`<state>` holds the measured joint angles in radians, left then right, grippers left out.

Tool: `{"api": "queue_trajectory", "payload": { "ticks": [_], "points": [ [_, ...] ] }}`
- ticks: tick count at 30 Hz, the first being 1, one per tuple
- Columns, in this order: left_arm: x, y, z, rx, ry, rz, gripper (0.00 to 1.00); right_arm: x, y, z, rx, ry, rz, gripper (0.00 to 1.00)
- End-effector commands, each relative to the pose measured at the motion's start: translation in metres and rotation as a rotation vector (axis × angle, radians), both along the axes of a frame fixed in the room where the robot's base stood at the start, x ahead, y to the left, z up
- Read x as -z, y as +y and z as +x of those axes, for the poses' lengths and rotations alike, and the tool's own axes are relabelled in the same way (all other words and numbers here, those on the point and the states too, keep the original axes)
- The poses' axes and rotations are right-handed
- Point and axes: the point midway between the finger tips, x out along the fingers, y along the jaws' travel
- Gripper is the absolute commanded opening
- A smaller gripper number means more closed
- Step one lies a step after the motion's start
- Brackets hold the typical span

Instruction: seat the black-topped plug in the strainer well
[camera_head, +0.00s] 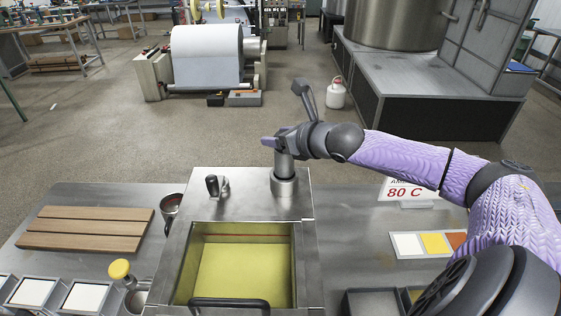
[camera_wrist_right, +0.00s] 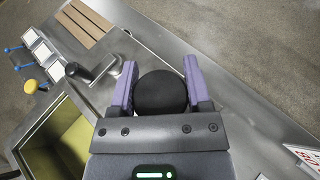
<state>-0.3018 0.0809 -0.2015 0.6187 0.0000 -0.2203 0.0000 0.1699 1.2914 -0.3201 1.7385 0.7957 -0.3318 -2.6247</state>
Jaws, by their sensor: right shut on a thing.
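My right gripper (camera_head: 277,142) is above the back right corner of the steel coating tank. It is shut on the black-topped plug, whose grey lower body (camera_head: 284,163) shows below the fingers in the head view. In the right wrist view the plug's round black top (camera_wrist_right: 160,94) sits between the two purple fingers. The plug looks upright, in line with a round metal collar, apparently the strainer well (camera_head: 284,187), on the tank top. Its lower end meets the collar; how deep it sits I cannot tell. My left gripper is not in view.
The open tank holds yellow liquid (camera_head: 240,270), with a dark handle (camera_head: 228,303) at its front. A black knob (camera_head: 212,185) stands left of the collar. A slatted wooden board (camera_head: 85,228) lies left; an 80 C sign (camera_head: 405,192) and colour swatches (camera_head: 434,243) are right.

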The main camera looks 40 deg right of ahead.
Motion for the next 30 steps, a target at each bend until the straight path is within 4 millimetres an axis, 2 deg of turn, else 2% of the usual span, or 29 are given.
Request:
{"api": "queue_trajectory", "payload": {
  "ticks": [3,6,12,13,17,26,30],
  "points": [
    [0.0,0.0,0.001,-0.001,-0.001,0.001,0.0,0.031,0.0,-0.001,0.003,0.011,0.007,0.0],
    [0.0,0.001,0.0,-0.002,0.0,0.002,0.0,0.046,0.001,-0.002,0.003,0.017,0.005,0.0],
    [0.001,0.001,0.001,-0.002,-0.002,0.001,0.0,0.05,0.001,-0.003,0.001,0.021,0.004,0.0],
    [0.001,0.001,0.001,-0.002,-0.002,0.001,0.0,0.051,0.001,-0.003,0.001,0.022,0.004,0.7],
    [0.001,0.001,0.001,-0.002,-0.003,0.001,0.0,0.048,0.001,-0.002,0.001,0.016,0.003,0.98],
    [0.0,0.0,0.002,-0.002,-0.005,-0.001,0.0,0.044,0.0,-0.002,0.001,0.009,0.001,0.98],
    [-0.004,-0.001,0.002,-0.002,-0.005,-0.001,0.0,0.041,-0.002,-0.01,0.004,0.01,0.0,0.98]
  ]
}}
